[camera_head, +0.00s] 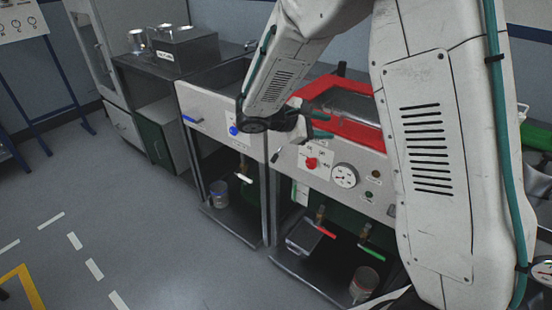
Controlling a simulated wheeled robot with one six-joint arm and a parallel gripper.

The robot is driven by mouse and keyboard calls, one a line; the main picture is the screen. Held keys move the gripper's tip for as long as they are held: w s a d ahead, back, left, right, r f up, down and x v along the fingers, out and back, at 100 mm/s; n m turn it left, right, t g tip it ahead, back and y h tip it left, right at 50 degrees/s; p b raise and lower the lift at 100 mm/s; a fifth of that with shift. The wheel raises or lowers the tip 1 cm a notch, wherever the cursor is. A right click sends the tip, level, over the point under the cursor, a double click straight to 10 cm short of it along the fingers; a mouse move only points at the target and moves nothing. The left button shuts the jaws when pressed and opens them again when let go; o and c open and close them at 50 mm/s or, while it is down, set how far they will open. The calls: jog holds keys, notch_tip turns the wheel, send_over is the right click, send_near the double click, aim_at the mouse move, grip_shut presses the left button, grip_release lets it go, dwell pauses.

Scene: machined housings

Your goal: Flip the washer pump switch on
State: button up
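A white control panel (292,160) fronts the machine at centre, below a red-framed top. A small lever-like toggle (277,155) sits on it, left of a red knob (311,163) and a round gauge (344,175). The labels are too small to read, so I cannot tell for sure which control is the washer pump switch. My gripper (319,125) shows above and to the right of the toggle, apart from it in the picture. Its two teal fingertips are spaced apart with nothing seen between them. My wrist and arm hide part of the panel and machine top.
A blue knob (233,130) is on the neighbouring panel. Valves with red (326,232) and green (371,251) handles hang below the panel. A metal box (185,50) stands on the back-left bench. The grey floor (140,215) at left is clear.

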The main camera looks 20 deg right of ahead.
jog(key=w+a+f+n+t+h, duration=0.2)
jog(key=w+a+f+n+t, duration=0.35)
jog(key=w+f, duration=0.45)
jog(key=n+t+y, duration=0.2)
jog(key=n+t, duration=0.4)
jog(key=n, duration=0.1)
send_near(276, 158)
jog(key=x, duration=0.3)
jog(key=shift+w+f+g, duration=0.2)
jog(key=shift+w+g, duration=0.05)
jog(key=shift+w, duration=0.15)
jog(key=shift+w+f, duration=0.2)
jog(key=shift+f, duration=0.05)
jog(key=x, duration=0.7)
jog(key=shift+w+d, duration=0.15)
jog(key=shift+w, duration=0.05)
grip_shut()
